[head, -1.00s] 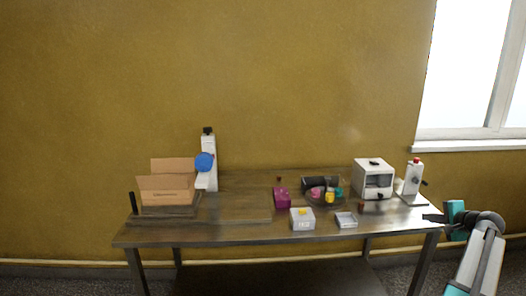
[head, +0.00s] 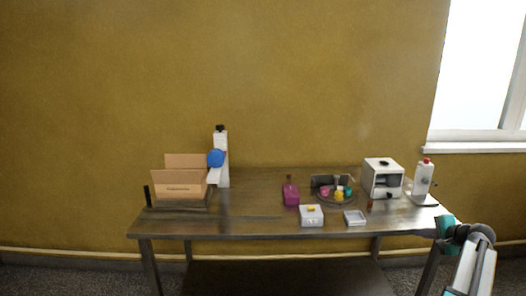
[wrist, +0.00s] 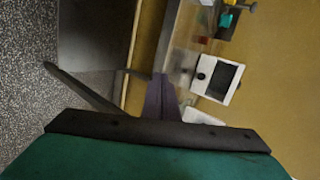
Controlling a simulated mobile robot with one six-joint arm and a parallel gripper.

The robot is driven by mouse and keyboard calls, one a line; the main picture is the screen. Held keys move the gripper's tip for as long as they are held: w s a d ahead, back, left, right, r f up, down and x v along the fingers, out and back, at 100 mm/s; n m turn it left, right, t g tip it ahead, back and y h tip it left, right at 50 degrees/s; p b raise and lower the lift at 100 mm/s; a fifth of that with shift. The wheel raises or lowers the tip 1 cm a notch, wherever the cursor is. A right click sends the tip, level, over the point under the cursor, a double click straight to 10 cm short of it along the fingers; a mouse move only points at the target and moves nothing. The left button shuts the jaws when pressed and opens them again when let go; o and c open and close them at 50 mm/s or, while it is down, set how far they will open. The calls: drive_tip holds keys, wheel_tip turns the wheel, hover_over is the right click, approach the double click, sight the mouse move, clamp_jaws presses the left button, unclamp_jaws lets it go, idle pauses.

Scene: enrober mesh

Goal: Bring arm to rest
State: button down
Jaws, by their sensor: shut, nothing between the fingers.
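My gripper (wrist: 160,80) shows in the wrist view with its dark fingers together and nothing between them. Its dark bar and teal body fill the bottom of that view. In the head view my arm's teal end (head: 446,228) is at the right end of the table (head: 250,229), near its front corner. The fingers themselves are not clear there. The wrist view looks sideways along the table's end, with floor on the left.
On the table stand an open cardboard box (head: 180,185), a white stand with a blue disc (head: 216,158), a purple bottle (head: 291,194), a round tray (head: 335,202), a white box machine (head: 382,180) and a white dispenser (head: 423,179). A window (head: 485,75) is at right.

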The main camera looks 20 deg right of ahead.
drive_tip(key=w+a+f+n+g+y, duration=0.2)
drive_tip(key=w+a+f+n+g, duration=0.1)
drive_tip(key=a+f, duration=1.05)
drive_tip(key=w+a+f+n+g+y, duration=0.2)
drive_tip(key=w+a+f+n, duration=0.1)
drive_tip(key=a+f, duration=1.05)
drive_tip(key=s+a+f+n+g+y, duration=0.15)
drive_tip(key=s+a+f, duration=0.3)
drive_tip(key=a, duration=0.65)
drive_tip(key=s+a+f+n+g, duration=0.3)
drive_tip(key=a+f, duration=0.3)
drive_tip(key=a, duration=0.5)
drive_tip(key=s+a+f+n+g+h, duration=0.1)
drive_tip(key=s+a+f+n+g, duration=0.1)
drive_tip(key=s+a, duration=0.3)
drive_tip(key=s+a+f+n+g+h, duration=0.1)
drive_tip(key=s+a+f+n, duration=0.3)
drive_tip(key=s, duration=0.8)
drive_tip(key=s+a+f+n+g+h, duration=0.2)
drive_tip(key=s+a+f+n+g, duration=0.1)
drive_tip(key=s+a, duration=0.4)
drive_tip(key=shift+s+a+f+g, duration=0.15)
drive_tip(key=shift+s+f+g, duration=0.45)
drive_tip(key=shift+s, duration=0.55)
